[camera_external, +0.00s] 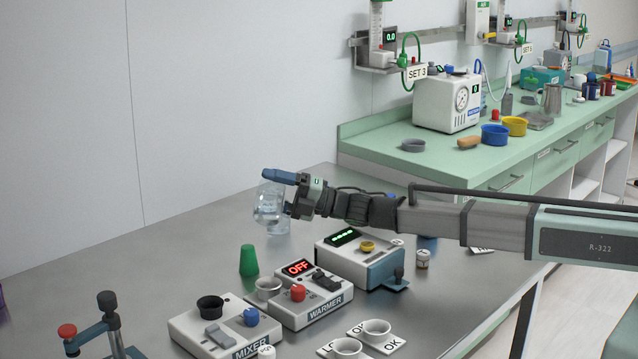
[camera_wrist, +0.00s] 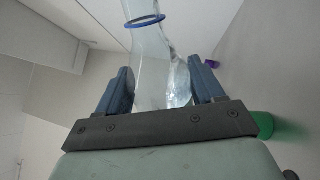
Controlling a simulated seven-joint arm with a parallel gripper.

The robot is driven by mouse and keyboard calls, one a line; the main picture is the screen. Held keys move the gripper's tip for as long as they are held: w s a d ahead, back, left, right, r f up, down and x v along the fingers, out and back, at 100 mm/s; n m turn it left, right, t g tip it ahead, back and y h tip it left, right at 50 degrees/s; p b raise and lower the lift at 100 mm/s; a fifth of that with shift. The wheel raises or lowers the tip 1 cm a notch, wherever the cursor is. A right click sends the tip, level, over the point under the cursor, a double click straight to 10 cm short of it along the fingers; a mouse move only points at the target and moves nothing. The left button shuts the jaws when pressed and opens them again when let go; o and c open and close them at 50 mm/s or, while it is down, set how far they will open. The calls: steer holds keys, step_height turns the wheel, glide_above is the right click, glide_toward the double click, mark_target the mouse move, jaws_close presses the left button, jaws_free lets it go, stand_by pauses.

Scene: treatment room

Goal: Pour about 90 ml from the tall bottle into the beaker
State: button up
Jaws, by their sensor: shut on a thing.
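My gripper (camera_external: 280,193) is shut on a clear tall bottle (camera_external: 267,203) above the grey table's far side. In the wrist view, my gripper (camera_wrist: 162,85) has one blue finger on each side of the bottle (camera_wrist: 150,60). The bottle has a blue ring at its neck, and clear liquid lies along its right wall, reaching toward the neck. The bottle looks tilted. A clear vessel, seemingly the beaker (camera_external: 279,226), shows just below it in the external view. The two transparent shapes overlap, so I cannot tell whether liquid is passing between them.
The mixer (camera_external: 222,325), the warmer (camera_external: 310,297) and a device with a green display (camera_external: 358,258) stand in front. The table's left part is largely clear.

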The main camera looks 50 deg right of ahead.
steer(key=shift+s+a+r+n+y, duration=0.15)
steer(key=shift+r+n+y, duration=0.15)
steer(key=shift+n, duration=0.4)
steer(key=shift+f+n+g, duration=0.15)
steer(key=shift+n+g, duration=0.25)
steer(key=shift+n, duration=0.3)
stand_by(0.9)
steer(key=n, duration=0.1)
steer(key=w+d+n+g, duration=0.1)
steer(key=n, duration=0.1)
steer(key=shift+f+y, duration=0.3)
steer(key=f, duration=0.1)
steer(key=n, duration=0.1)
steer(key=f+n, duration=0.1)
steer(key=shift+w+d+f+g, duration=0.3)
steer(key=shift+w+d+g, duration=0.05)
steer(key=shift+g, duration=0.05)
steer(key=shift+s+a+f+n+g+h, duration=0.15)
steer(key=shift+f+n+g, duration=0.2)
steer(key=shift+n, duration=1.3)
steer(key=shift+d+f+n+g+h, duration=0.1)
steer(key=shift+f+n+g+h, duration=0.25)
steer(key=shift+n, duration=1.35)
steer(key=shift+s+a+f+n+g, duration=0.15)
steer(key=shift+n+g, duration=0.35)
steer(key=shift+n, duration=1.15)
